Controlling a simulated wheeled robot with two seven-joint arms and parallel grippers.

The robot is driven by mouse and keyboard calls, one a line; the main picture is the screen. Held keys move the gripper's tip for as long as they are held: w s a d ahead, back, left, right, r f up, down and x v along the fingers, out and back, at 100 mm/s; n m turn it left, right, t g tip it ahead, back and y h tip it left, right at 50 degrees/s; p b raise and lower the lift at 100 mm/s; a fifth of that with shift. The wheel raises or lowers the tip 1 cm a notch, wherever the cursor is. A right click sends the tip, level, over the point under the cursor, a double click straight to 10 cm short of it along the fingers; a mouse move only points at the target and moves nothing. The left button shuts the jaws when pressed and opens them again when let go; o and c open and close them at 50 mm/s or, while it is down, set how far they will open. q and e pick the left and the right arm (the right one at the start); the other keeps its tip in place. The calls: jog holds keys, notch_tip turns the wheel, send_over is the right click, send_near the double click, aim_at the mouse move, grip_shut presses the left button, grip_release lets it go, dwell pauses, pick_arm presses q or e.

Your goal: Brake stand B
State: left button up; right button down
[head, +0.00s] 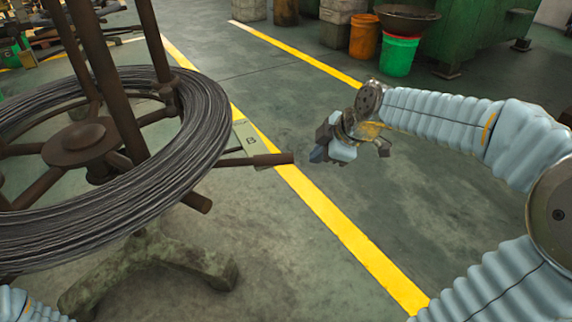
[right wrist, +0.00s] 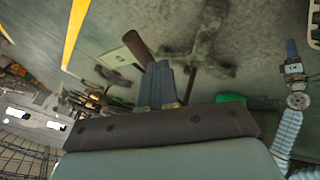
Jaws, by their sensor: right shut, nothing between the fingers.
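Stand B is a rusty reel stand (head: 75,145) with a large coil of grey wire (head: 150,205) on it, at the left of the head view. A pale plate marked B (head: 246,138) shows beside the coil. A brown lever (head: 262,160) sticks out to the right from under the coil; its end also shows in the right wrist view (right wrist: 137,46). My right gripper (head: 318,153) is shut and empty, just right of the lever's end; its fingers (right wrist: 160,66) look close to the lever, contact unclear. My left gripper (right wrist: 290,48) shows small in the right wrist view, its jaws unclear.
A mottled stand foot (head: 155,262) spreads over the floor below the coil. Yellow lines (head: 340,228) cross the floor. An orange bucket (head: 364,37), a green bucket (head: 399,56) and a green machine (head: 470,35) stand at the back right. The floor in the middle is clear.

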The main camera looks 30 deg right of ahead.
aim_at(297, 161)
dwell(0.3)
jog(key=shift+w+a+f+b, duration=0.1)
jog(key=shift+w+f+b, duration=0.75)
jog(key=shift+w+f, duration=3.65)
jog(key=shift+w+r, duration=0.1)
